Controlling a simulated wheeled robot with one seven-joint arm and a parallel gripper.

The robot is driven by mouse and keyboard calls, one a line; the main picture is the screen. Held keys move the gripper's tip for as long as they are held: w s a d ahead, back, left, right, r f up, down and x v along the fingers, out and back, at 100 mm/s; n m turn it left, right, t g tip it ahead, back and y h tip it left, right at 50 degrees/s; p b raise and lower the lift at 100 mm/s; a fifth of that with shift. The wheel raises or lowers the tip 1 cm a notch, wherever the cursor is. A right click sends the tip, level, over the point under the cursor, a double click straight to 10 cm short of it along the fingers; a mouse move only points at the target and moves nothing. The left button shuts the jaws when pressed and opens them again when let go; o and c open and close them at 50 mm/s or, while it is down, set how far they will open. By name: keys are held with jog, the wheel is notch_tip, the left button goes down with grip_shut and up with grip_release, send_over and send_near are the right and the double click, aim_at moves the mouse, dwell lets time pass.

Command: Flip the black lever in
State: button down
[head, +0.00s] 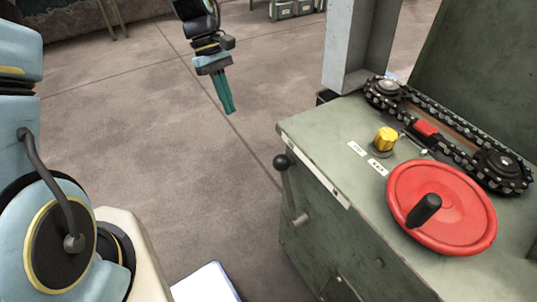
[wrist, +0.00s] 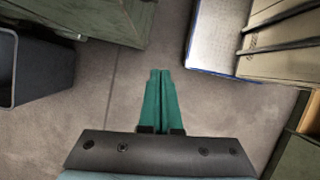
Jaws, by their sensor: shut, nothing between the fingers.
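The black lever (head: 287,181) is a grey rod with a black ball knob at its upper end, mounted on the left side face of the green machine cabinet (head: 318,228). It stands nearly upright, with its pivot at the lower end. My gripper (head: 229,106) hangs over open floor, up and to the left of the lever and well apart from it. Its green fingers are together and empty, as the wrist view (wrist: 160,78) also shows. The lever cannot be made out in the wrist view.
On the cabinet top are a red handwheel (head: 455,215) with a black handle, a yellow knob (head: 385,139) and a chain (head: 440,112) with a red block (head: 426,127). A grey post (head: 345,50) rises behind.

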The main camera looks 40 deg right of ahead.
jog(key=shift+g, duration=0.5)
jog(key=s+d, duration=0.1)
jog(key=d+f, duration=0.1)
jog(key=s+d, duration=0.1)
jog(key=d, duration=0.1)
jog(key=shift+s+f, duration=0.3)
jog(key=shift+f, duration=0.05)
jog(key=shift+f, duration=0.1)
jog(key=s+f+p, duration=0.2)
jog(key=s+f, duration=0.5)
jog(key=s, duration=0.1)
jog(key=shift+s+d+f, duration=0.2)
jog(key=shift+d+f, duration=0.1)
jog(key=shift+f, duration=0.1)
jog(key=shift+r, duration=0.1)
